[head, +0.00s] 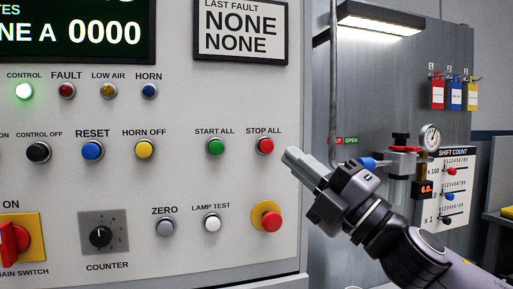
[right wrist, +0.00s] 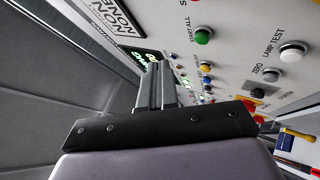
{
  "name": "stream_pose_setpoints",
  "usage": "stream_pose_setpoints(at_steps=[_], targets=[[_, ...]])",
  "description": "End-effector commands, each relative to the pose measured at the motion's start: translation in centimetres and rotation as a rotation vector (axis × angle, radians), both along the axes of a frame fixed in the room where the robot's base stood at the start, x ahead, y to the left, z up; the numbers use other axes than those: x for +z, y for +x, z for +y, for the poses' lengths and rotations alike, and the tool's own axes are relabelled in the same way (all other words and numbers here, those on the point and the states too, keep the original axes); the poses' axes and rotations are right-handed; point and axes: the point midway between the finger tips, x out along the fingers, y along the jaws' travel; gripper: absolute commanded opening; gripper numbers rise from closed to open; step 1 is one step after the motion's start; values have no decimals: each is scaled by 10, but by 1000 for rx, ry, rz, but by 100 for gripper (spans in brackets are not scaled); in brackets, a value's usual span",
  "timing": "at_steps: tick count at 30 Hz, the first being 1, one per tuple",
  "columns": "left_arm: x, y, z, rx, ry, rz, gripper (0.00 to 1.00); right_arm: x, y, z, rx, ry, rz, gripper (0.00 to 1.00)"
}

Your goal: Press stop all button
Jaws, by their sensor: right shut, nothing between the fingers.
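The stop all button (head: 265,146) is a red round push button in a metal ring, under its label on the right side of the pale control panel (head: 190,185). My right gripper (head: 291,157) is shut and empty. In the head view its tips are just right of and slightly below the button, with a small gap in the picture; the depth between them is hard to tell. In the right wrist view the shut fingers (right wrist: 155,85) point along the panel, and the stop all button does not show. My left gripper is not in view.
The green start all button (head: 216,147) is left of the red one. A red emergency knob (head: 269,220) on yellow is below. Lamp test (head: 212,224) and zero buttons are lower left. A gauge (head: 430,138) and shift count board (head: 456,180) are at right.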

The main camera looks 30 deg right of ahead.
Motion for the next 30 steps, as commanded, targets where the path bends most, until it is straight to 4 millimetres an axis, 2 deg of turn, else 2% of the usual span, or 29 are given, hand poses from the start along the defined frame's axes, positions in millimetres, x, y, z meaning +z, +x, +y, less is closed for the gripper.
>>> stream_pose_setpoints(at_steps=[12, 17, 30], targets=[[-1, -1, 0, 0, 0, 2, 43, 3, -2, 1, -2, -10, -11, 0], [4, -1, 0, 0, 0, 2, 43, 5, 4, -2, -4, -7, -11, 0], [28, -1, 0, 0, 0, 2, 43, 6, 61, -14, -2, -6, -10, 0]])
